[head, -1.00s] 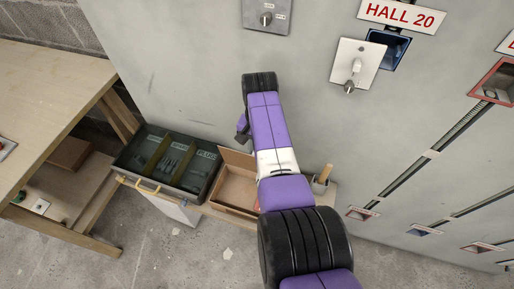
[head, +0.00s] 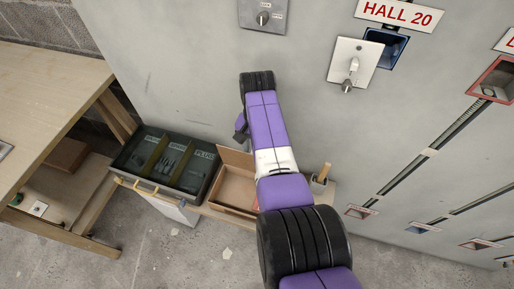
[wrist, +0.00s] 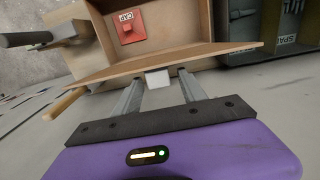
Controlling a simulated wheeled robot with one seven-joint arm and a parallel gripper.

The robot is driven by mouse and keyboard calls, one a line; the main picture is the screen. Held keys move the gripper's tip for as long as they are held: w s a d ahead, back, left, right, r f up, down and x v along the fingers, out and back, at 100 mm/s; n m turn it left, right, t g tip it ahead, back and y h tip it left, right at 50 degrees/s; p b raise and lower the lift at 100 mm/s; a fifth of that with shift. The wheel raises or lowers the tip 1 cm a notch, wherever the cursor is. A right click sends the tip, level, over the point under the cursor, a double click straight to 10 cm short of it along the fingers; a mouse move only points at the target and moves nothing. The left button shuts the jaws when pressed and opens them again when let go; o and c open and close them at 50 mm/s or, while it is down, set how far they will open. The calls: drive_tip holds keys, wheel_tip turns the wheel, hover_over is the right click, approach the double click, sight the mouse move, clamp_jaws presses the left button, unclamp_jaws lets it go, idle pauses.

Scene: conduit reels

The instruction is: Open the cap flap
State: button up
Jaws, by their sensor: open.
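The cap box (head: 232,194) is an open-topped brown box on the low shelf in the head view, its inside showing. Its flap (head: 236,162) stands raised along the wall side. In the wrist view the flap (wrist: 100,73) runs as a thin board across the near side of the box, and a red piece marked CAP (wrist: 131,31) lies inside. A small pale tab (wrist: 157,79) shows at the flap's edge. My gripper (wrist: 158,84) is open, one finger on each side of the tab; contact cannot be told.
A dark compartment bin (head: 167,165) stands left of the box, with a wooden workbench (head: 50,75) beyond. A holder with a wooden handle (head: 322,178) stands to the right. The grey wall (head: 180,60) rises close behind, carrying a white switch plate (head: 352,66).

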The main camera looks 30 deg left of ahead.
wheel_tip(320, 180, up, 8)
drive_tip(key=p, duration=0.1)
idle(0.4)
drive_tip(key=shift+f, duration=0.15)
